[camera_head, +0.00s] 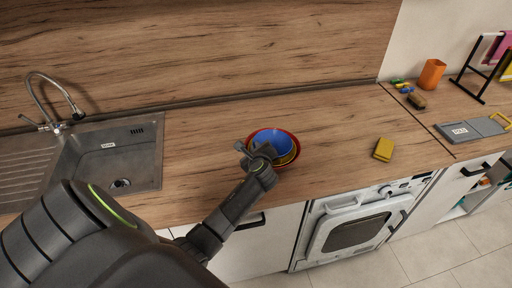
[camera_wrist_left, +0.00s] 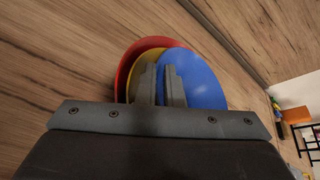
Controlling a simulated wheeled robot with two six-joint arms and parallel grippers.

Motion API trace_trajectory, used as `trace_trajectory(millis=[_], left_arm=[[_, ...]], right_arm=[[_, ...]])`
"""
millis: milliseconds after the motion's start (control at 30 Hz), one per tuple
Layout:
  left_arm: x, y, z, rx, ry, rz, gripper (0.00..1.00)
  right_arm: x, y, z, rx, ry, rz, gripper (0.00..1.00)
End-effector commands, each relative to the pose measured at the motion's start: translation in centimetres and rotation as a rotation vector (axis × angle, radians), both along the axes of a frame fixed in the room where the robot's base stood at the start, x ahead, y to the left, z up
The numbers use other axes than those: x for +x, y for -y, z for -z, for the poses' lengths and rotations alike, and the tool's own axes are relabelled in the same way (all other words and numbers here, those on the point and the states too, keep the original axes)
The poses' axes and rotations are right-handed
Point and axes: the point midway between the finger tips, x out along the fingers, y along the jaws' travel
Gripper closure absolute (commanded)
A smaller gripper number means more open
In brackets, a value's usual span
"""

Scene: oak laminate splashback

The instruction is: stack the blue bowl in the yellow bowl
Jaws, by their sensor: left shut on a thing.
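The blue bowl (camera_head: 271,138) is over the yellow bowl (camera_head: 287,158) on the wooden counter, and the two overlap closely. I cannot tell whether the blue bowl rests in the yellow one or is held just above it. My left gripper (camera_head: 254,151) is shut on the near left rim of the blue bowl. In the left wrist view, the left gripper's fingers (camera_wrist_left: 163,85) pinch the rim of the blue bowl (camera_wrist_left: 205,80), with the yellow bowl (camera_wrist_left: 132,78) beside them. My right gripper is not in view.
A red bowl (camera_head: 297,146) lies around and under the yellow one. A sink (camera_head: 118,160) with a tap is at left. A yellow sponge (camera_head: 383,149) lies to the right, with an orange cup (camera_head: 431,73) and brown brush (camera_head: 416,100) farther back. Counter between bowls and sponge is clear.

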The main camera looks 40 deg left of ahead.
Motion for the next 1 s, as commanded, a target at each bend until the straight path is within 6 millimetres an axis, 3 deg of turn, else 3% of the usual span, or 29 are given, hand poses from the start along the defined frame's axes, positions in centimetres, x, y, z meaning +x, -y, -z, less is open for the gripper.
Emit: trace_trajectory(millis=[267, 300, 467, 767, 1000], left_arm=[[0.0, 0.0, 0.6, 0.001, 0.002, 0.001, 1.0], [0.0, 0.0, 0.6, 0.001, -0.001, 0.0, 0.92], [0.0, 0.0, 0.7, 0.001, -0.001, 0.0, 0.71], [-0.1, 0.0, 0.6, 0.0, -0.004, -0.001, 0.71], [-0.8, 0.8, -0.8, -0.002, -0.001, 0.0, 0.71]], right_arm=[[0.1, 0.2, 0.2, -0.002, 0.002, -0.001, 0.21], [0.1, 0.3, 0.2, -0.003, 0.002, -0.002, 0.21], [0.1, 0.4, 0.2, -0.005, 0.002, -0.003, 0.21], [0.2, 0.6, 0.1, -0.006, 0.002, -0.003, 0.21], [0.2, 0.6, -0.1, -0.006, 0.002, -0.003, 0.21]])
